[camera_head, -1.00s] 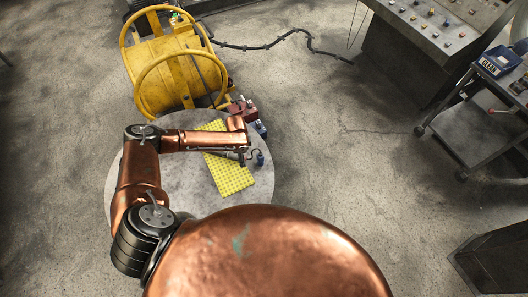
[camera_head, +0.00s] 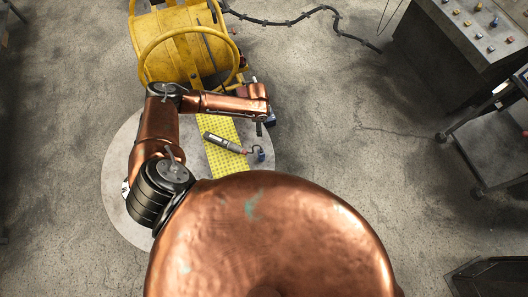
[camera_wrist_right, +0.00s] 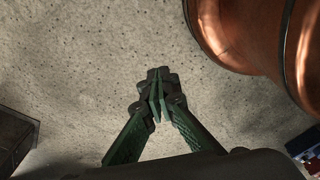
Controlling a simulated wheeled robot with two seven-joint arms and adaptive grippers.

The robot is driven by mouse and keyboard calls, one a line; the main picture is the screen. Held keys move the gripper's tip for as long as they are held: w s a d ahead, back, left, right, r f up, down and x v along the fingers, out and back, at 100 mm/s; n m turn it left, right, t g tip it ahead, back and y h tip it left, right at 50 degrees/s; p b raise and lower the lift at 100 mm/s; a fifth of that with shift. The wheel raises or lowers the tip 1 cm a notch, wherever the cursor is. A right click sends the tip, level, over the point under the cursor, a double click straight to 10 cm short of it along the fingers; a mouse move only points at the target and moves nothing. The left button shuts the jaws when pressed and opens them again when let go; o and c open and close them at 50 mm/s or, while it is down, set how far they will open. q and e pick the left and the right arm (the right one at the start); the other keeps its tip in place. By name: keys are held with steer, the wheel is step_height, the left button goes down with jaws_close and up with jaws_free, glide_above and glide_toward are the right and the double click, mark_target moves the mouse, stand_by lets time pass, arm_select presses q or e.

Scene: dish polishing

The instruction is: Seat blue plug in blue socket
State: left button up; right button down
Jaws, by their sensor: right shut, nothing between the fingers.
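A small blue plug (camera_head: 259,154) lies beside the right edge of the yellow mat, at the end of a short dark curved cable from a grey hand tool (camera_head: 224,142). The tool lies across the mat. A blue block (camera_head: 270,119), which looks like the blue socket, sits farther back and is partly hidden by my left arm. My left gripper (camera_head: 259,128) points down between the blue block and the plug, apart from the plug; its fingers are too small to read. My right gripper (camera_wrist_right: 157,100) is shut and empty above bare floor in the right wrist view.
The yellow dimpled mat (camera_head: 215,127) lies on a round grey table (camera_head: 120,190). A yellow cable reel (camera_head: 180,50) stands behind it. A control console (camera_head: 460,50) and a cart (camera_head: 485,150) stand at the right. Open concrete floor lies between.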

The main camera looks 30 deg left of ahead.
arm_select(q)
steer(key=b, duration=1.1)
glide_above(259, 151)
step_height(259, 151, down, 12)
steer(key=shift+g, duration=0.3)
step_height(259, 151, down, 11)
steer(key=b, duration=0.9)
steer(key=shift+f+b, duration=0.3)
steer(key=shift+b, duration=0.05)
steer(key=shift+f, duration=0.7)
steer(key=f, duration=0.1)
steer(key=d+f+b, duration=0.1)
steer(key=f, duration=0.1)
steer(key=f+b, duration=0.1)
steer(key=f, duration=0.1)
steer(key=shift+w+d+f, duration=0.15)
steer(key=shift+w, duration=0.1)
steer(key=shift+f, duration=0.5)
arm_select(e)
steer(key=s+f, duration=0.2)
steer(key=f, duration=0.9)
steer(key=s+f, duration=0.3)
steer(key=f, duration=0.9)
steer(key=shift+f+g, duration=0.2)
steer(key=shift+g, duration=0.2)
